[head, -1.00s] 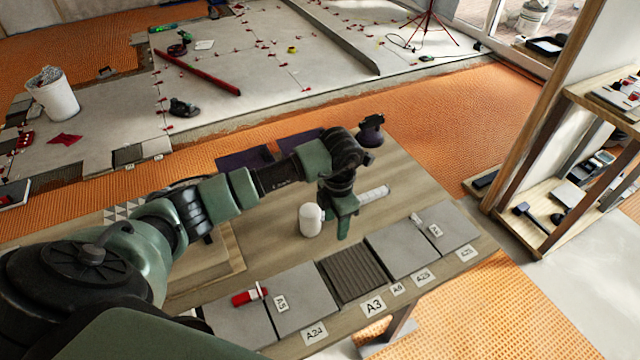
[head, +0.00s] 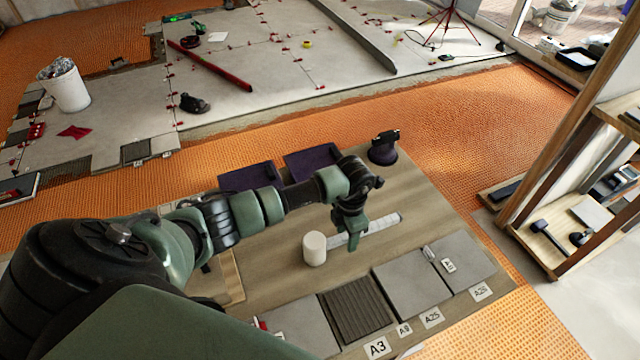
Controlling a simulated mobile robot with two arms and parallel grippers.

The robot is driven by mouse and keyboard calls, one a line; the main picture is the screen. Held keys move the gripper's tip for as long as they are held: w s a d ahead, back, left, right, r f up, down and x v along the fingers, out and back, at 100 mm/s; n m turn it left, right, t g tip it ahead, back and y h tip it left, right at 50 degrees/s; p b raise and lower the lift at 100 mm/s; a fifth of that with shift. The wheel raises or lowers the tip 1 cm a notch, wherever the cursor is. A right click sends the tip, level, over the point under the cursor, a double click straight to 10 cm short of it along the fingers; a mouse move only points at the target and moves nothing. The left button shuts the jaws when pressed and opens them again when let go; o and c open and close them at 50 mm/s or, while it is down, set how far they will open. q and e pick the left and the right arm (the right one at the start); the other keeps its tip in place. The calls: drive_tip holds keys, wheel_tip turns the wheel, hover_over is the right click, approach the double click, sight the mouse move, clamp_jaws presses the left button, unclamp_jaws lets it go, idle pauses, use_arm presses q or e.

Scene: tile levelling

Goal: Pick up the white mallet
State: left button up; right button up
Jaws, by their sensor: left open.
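The white mallet lies on the wooden table in the head view. Its round white head (head: 314,249) is at the left, and its pale handle (head: 384,224) runs right and slightly away. My left gripper (head: 349,246) points down at the handle, just right of the head. The gripper is open and hides a middle stretch of the handle. I cannot tell whether the fingers straddle the handle or are still above it. My right gripper is out of view.
Two dark purple trays (head: 250,177) lie behind my arm. A dark suction-cup tool (head: 383,148) stands at the table's far corner. Grey tiles (head: 411,283), a ribbed tile (head: 356,307) and labels line the near edge. A wooden shelf (head: 548,252) stands at right.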

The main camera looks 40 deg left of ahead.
use_arm(q)
drive_tip(key=shift+f, duration=0.2)
clamp_jaws()
drive_tip(key=shift+r, duration=0.15)
